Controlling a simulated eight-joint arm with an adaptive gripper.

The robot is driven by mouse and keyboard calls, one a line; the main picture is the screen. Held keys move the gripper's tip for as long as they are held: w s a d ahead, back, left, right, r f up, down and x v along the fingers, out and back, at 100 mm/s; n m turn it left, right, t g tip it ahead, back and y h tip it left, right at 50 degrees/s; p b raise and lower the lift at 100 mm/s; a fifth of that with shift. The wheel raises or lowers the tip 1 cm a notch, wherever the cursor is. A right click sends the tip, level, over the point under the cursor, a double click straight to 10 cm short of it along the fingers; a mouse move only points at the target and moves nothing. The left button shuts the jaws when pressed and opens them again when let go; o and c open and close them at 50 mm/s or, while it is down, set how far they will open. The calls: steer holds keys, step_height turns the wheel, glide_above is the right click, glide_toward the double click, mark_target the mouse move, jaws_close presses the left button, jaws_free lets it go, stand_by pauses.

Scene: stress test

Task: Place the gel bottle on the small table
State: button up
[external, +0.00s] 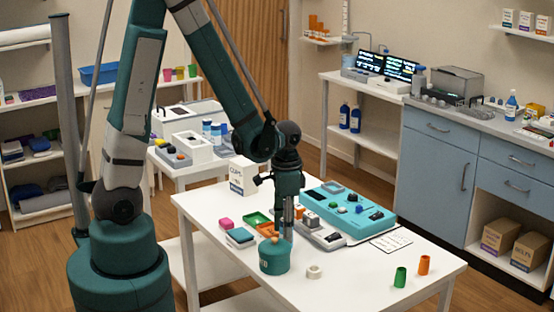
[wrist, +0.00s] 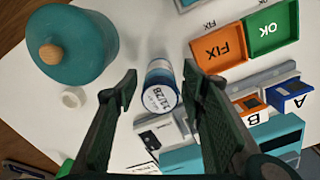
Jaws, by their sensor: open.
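A small cylindrical bottle (wrist: 160,78) with a white printed label and blue parts is in the wrist view; I cannot tell for sure that it is the gel bottle. My gripper (wrist: 160,72) is open, with one finger on each side of it and gaps visible. I cannot tell how far the fingertips are above it. In the external view my gripper (external: 287,205) points down over the white front table (external: 350,283), behind a teal lidded pot (external: 274,257). A smaller white table (external: 165,155) stands behind, with blue-and-white bottles (external: 211,130) on it.
Close by are a white ring (external: 314,272), green (external: 258,219) and orange (wrist: 219,48) trays, and a teal device (external: 345,210). A white carton (external: 243,176) stands at the back edge. Green (external: 400,277) and orange (external: 424,265) cylinders stand right.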

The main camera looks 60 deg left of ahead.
steer(key=shift+r+p, duration=1.1)
steer(key=shift+r, duration=4.95)
steer(key=s+a+r+n+t, duration=0.1)
steer(key=s+r+n+t, duration=0.1)
steer(key=r, duration=0.6)
steer(key=s+a+r+n+t, duration=0.2)
steer(key=s+r+n+t, duration=0.1)
steer(key=s+r+t, duration=0.2)
steer(key=shift+w+a+v, duration=0.25)
steer(key=shift+v, duration=2)
steer(key=shift+o, duration=0.4)
steer(key=shift+r+n, duration=0.1)
steer(key=shift+n, duration=0.2)
